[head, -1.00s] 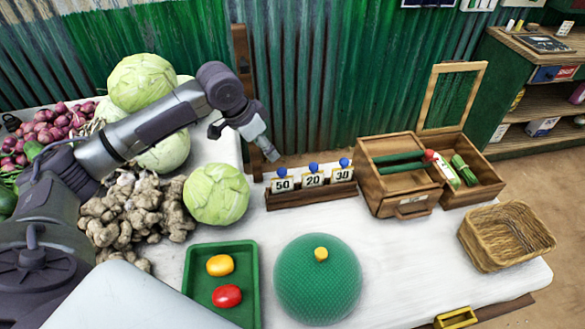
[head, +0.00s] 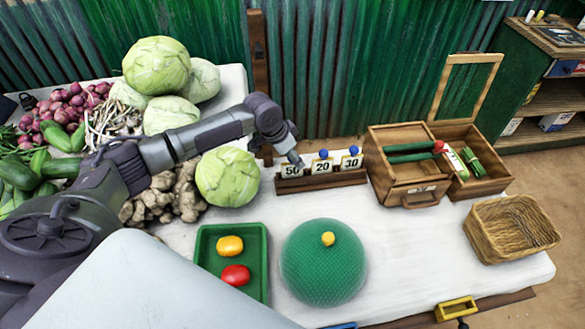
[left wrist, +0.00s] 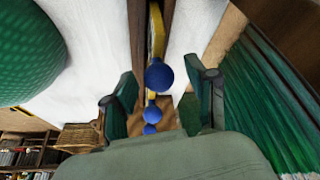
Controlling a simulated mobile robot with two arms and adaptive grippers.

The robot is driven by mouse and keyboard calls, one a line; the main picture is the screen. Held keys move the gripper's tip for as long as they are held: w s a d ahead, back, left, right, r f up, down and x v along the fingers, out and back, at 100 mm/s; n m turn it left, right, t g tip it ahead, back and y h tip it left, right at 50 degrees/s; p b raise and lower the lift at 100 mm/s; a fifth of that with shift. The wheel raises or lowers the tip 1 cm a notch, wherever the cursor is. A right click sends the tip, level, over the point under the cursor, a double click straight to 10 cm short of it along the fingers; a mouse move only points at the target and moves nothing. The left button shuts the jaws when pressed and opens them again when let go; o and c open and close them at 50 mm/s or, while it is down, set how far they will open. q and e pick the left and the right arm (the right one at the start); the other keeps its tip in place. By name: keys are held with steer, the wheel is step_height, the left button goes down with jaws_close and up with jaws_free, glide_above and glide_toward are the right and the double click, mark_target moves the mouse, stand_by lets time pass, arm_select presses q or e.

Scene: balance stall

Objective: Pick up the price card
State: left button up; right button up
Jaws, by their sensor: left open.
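Three price cards stand in a row in a wooden rack (head: 330,182), each topped by a blue knob. They read 50 (head: 291,171), 20 (head: 321,166) and 30 (head: 351,162). My left gripper (head: 297,161) is at the left end of the rack, partly in front of the 50 card's top. In the left wrist view my left gripper's fingers (left wrist: 158,104) are open and spread to either side of the line of blue knobs. The nearest knob (left wrist: 158,75) looks largest. I cannot tell whether a finger touches a card. My right gripper is not seen.
A cabbage (head: 227,177) sits left of the rack, and a wooden box (head: 408,188) with green vegetables close on its right. In front are a green tray (head: 202,262) and a green dome (head: 322,270). A wicker basket (head: 510,230) is at right.

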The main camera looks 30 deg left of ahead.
arm_select(q)
steer(key=shift+c, duration=0.3)
jaws_close()
